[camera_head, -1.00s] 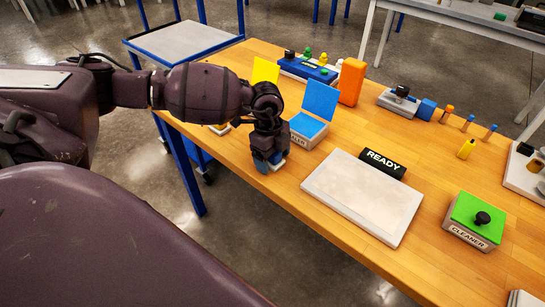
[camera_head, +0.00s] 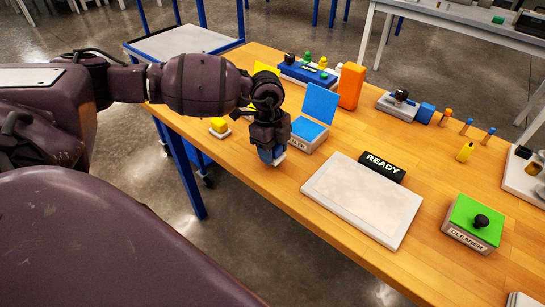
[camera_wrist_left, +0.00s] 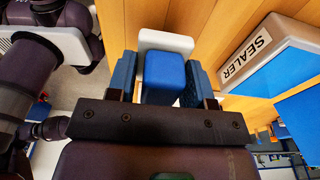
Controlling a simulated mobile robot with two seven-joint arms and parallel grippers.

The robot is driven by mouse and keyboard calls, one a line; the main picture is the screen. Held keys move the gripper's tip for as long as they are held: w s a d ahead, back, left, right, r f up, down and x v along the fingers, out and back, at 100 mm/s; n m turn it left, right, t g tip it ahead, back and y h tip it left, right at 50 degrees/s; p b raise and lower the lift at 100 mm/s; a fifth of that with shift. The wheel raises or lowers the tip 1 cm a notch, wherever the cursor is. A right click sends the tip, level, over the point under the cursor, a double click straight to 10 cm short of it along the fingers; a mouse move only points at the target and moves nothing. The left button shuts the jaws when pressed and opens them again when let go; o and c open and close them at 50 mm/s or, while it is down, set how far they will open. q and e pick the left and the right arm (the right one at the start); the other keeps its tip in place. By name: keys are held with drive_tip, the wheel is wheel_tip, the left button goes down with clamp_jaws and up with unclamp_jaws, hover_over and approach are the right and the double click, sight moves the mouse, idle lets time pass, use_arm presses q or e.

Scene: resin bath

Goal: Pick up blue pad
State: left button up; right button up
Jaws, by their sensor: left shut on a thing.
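The blue pad (camera_wrist_left: 165,76) is a blue block on a white base plate (camera_wrist_left: 165,41). My left gripper (camera_head: 269,156) points down near the table's front edge, in front of the open SEALER box. In the left wrist view the gripper's two fingers stand on either side of the blue block and are shut on it. In the head view the fingers mostly hide the pad, and a bit of its white base (camera_head: 278,160) shows below them. I cannot tell how far it is above the table. My right gripper is not in view.
The SEALER box (camera_head: 309,145) with its raised blue lid is just right of my left gripper. A yellow pad (camera_head: 218,125) stands to the left. A white tray (camera_head: 350,215) with a READY sign (camera_head: 383,166) and a green CLEANER box (camera_head: 464,240) are farther right. Bare table lies between tray and CLEANER.

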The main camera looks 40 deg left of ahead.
use_arm(q)
wheel_tip(320, 180, up, 17)
drive_tip(key=p, duration=0.1)
drive_tip(key=shift+f, duration=0.2)
drive_tip(key=shift+o, duration=1.1)
drive_tip(key=shift+c, duration=0.7)
drive_tip(key=shift+f, duration=0.1)
